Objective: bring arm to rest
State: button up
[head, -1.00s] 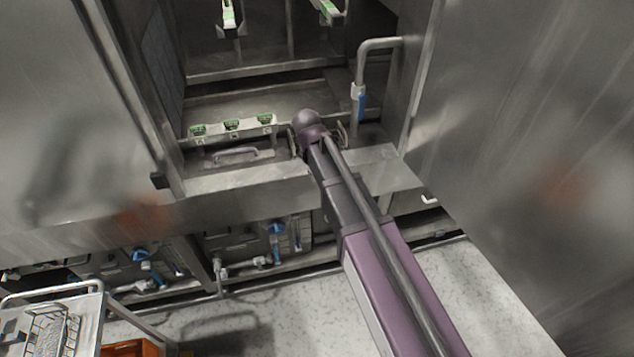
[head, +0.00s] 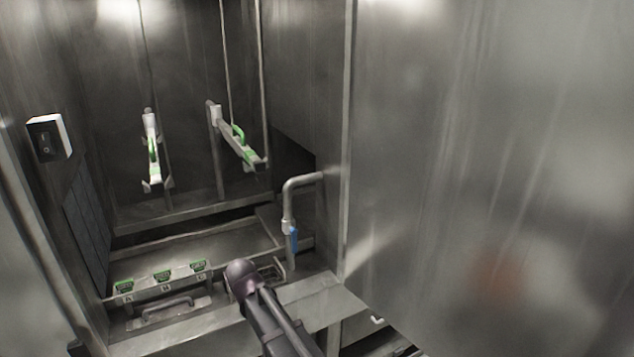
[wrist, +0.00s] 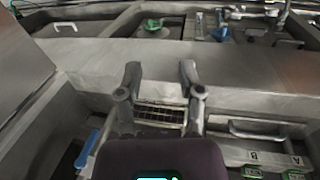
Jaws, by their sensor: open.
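My arm (head: 275,320) reaches forward in the head view, its dark rounded wrist end low in the washer opening, right of a row of green-marked blocks. My gripper (wrist: 160,78) shows in the wrist view with its two fingers apart and nothing between them.
A bent pipe (head: 288,200) with a blue handle (head: 293,240) stands right of my wrist. A large steel panel (head: 480,180) fills the right side. Two green-marked hanging fixtures (head: 152,150) (head: 238,145) are deeper inside. A bar handle (head: 170,308) is at lower left.

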jog(key=s+d+f+m+b, duration=0.1)
jog(key=s+d+m, duration=0.1)
jog(key=d, duration=0.9)
jog(key=s+d+f+m+y+b, duration=0.1)
jog(key=s+d+f+m+b, duration=0.1)
jog(key=d, duration=1)
jog(key=s+d+f+m+g+b, duration=0.1)
jog(key=s+d+f+m+b, duration=0.1)
jog(key=d, duration=1)
jog(key=shift+s+d+f+y, duration=0.15)
jog(key=shift+s+y, duration=0.05)
jog(key=shift+y, duration=0.2)
